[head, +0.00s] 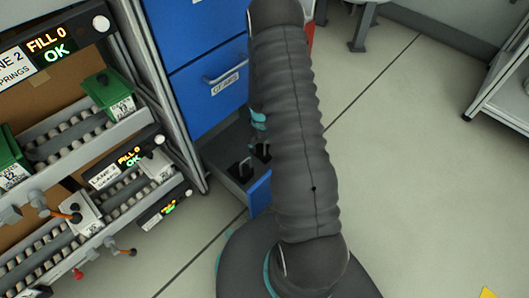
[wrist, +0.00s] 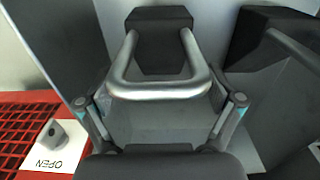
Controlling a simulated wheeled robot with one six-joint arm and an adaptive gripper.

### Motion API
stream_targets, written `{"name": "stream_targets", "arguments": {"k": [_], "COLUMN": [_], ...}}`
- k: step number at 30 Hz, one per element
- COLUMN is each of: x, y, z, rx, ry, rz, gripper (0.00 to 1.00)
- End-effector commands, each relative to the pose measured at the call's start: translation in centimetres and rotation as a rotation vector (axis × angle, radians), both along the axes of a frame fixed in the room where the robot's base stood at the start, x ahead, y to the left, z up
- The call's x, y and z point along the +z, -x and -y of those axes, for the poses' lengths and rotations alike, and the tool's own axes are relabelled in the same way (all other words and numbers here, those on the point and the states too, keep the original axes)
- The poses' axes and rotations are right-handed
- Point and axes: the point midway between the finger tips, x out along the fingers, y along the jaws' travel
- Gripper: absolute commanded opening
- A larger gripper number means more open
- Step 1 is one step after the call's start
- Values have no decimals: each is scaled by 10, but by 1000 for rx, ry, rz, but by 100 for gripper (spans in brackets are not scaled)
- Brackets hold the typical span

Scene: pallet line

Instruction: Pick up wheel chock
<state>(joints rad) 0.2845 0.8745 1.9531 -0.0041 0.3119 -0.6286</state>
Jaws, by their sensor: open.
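A black wheel chock (wrist: 158,56) with a silver U-shaped handle (wrist: 158,89) lies in an open grey drawer in the wrist view. A second black chock (wrist: 252,36) with a similar handle sits to its right, partly cut off. In the head view the dark chocks (head: 243,170) show in the open drawer (head: 226,178), partly hidden by my arm. My gripper (wrist: 159,100) is open and empty, its two fingers spread on either side of the first chock's handle. I cannot tell how far above the handle the fingertips are.
A blue cabinet (head: 207,90) stands above the drawer. A rack with roller lanes (head: 75,140) and green bins is at left. A red grid (wrist: 22,125) with an OPEN label lies left of the drawer in the wrist view.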

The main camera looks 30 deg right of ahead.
Motion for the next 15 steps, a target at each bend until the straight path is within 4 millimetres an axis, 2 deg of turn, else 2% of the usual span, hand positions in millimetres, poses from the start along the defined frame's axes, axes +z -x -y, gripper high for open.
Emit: {"name": "stream_targets", "arguments": {"k": [3, 7, 15], "x": [-22, -37, -44], "y": [2, 1, 0], "z": [0, 0, 0], "rx": [0, 0, 0], "ry": [-1, -1, 0], "rz": [-5, -4, -1], "gripper": [92, 92, 92]}}
